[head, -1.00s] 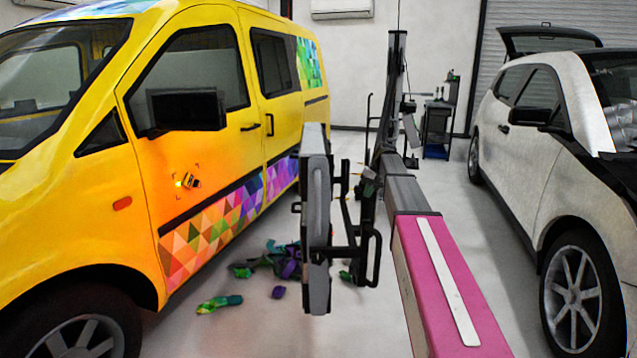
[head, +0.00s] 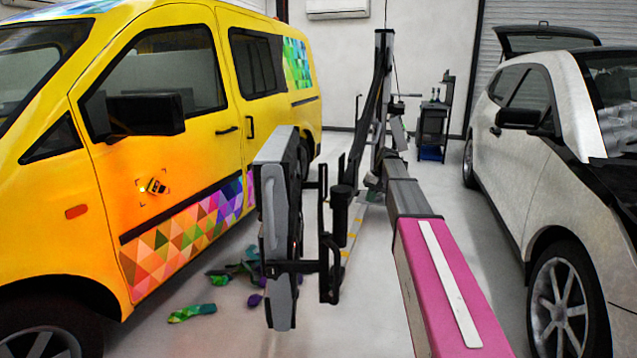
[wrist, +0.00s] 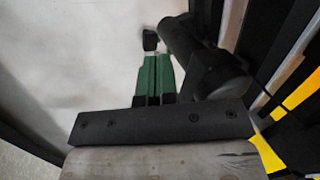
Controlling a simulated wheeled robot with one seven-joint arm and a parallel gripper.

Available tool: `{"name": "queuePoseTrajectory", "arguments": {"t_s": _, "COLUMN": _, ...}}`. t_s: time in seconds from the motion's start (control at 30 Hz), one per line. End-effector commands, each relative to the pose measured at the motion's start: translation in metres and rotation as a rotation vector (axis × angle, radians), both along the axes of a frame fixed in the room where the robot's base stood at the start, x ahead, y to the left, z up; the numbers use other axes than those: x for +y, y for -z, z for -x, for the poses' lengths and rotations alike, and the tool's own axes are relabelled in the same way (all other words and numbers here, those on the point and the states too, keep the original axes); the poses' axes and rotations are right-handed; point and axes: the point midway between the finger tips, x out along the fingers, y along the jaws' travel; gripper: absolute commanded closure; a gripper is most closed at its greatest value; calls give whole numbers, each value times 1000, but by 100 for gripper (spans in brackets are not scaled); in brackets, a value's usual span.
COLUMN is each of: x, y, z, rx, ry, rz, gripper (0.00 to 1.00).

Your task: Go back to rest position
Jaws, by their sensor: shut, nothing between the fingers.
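In the wrist view, my gripper (wrist: 155,68) shows as two green fingers side by side with nothing held between them. A black bar with screws crosses the picture below them. I cannot make out the fingers clearly there.
Colourful wrap scraps (head: 235,270) lie on the floor beside the van. A dark tool cart (head: 434,130) stands near the back wall. Clear pale floor (head: 455,215) runs between my arm and the white car.

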Motion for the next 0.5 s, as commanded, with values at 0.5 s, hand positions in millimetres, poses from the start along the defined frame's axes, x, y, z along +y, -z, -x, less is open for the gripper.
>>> {"name": "queuePoseTrajectory", "arguments": {"t_s": 0.5, "x": 10, "y": 90, "z": 86, "rx": 9, "ry": 26, "rz": 81, "gripper": 100}}
